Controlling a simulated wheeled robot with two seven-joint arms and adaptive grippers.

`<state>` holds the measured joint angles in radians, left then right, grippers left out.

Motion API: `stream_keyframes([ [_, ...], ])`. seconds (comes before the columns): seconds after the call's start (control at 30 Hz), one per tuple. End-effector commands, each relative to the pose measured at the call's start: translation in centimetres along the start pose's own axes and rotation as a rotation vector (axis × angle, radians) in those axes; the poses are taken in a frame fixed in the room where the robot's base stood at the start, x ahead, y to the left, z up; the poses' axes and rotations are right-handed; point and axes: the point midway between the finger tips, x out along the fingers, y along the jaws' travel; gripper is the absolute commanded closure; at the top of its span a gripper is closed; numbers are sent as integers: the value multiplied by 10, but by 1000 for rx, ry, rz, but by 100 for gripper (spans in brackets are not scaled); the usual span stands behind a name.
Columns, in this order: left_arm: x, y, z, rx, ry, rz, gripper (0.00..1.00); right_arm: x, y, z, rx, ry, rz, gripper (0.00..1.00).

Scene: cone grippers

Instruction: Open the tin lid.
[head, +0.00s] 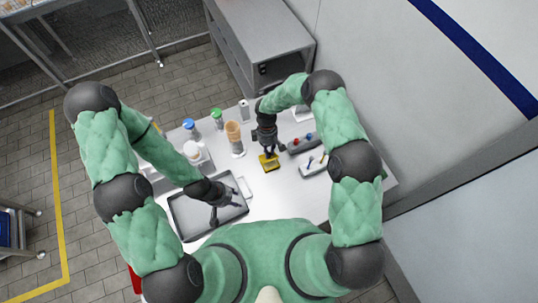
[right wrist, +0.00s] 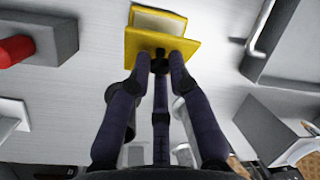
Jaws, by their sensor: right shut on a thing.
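The yellow tin (head: 269,166) stands on the white table, directly below my right gripper (head: 267,151). In the right wrist view the tin (right wrist: 158,19) shows a pale inside, with its yellow lid (right wrist: 140,42) as a tilted flap on the near side. My right gripper (right wrist: 160,60) is shut on the lid's near edge; the fingers hide part of it. My left gripper (head: 226,203) is over the dark tray, fingers spread and empty.
The dark tray (head: 183,228) lies at the front left of the table. Blue-capped (head: 189,125) and green-capped (head: 216,115) containers and a stack of cones (head: 234,133) stand behind. A dark holder (head: 300,145) with red and blue items is right of the tin.

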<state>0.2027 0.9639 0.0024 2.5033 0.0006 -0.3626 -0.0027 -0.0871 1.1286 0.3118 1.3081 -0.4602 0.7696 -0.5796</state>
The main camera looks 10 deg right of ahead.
Motion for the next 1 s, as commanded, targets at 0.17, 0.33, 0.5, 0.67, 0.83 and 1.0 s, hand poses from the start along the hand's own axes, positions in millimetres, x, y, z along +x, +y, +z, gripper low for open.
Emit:
stream_keyframes([
  [0.17, 25, -9, -1, 0, 0, 0, 60, 2, 7, -6, 6, -46, -48, 100],
  [0.33, 43, -16, -2, 0, 0, 0, 60, 0, 10, -9, 11, -88, -96, 100],
  [0.5, 55, -20, -2, 0, 0, 0, 60, -3, 10, -11, 14, -120, -130, 100],
  [0.67, 57, -20, -2, 0, 0, 0, 60, -6, 10, -11, 14, -129, -144, 100],
  [0.83, 56, -20, -2, 0, 0, 0, 60, -8, 9, -11, 14, -129, -144, 100],
  [1.0, 56, -20, -2, 0, 0, 0, 60, -8, 9, -11, 14, -129, -144, 63],
])
